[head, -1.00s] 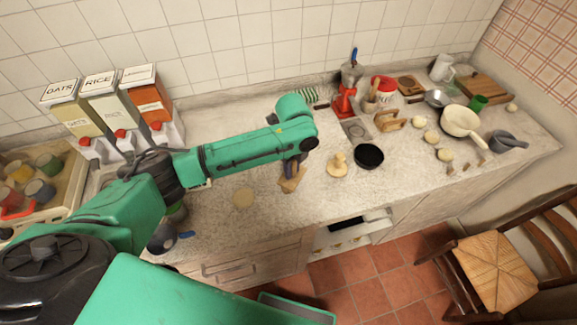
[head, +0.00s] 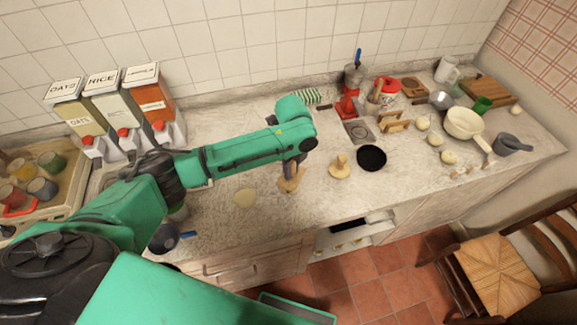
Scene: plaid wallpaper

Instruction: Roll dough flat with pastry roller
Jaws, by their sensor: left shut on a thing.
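My left arm reaches in from the left over the counter. My left gripper (head: 290,174) points down and is shut on a small wooden tool, which looks like the pastry roller (head: 288,186). The arm and fingers hide part of it. I cannot tell whether it touches the counter. My right gripper is not in view.
A wooden piece with a round base (head: 340,170) and a black bowl (head: 371,158) stand to the right. Pale balls (head: 435,138) and a cream pan (head: 464,123) lie farther right. Dispensers (head: 145,100) stand at the left. The counter around the dough is mostly clear.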

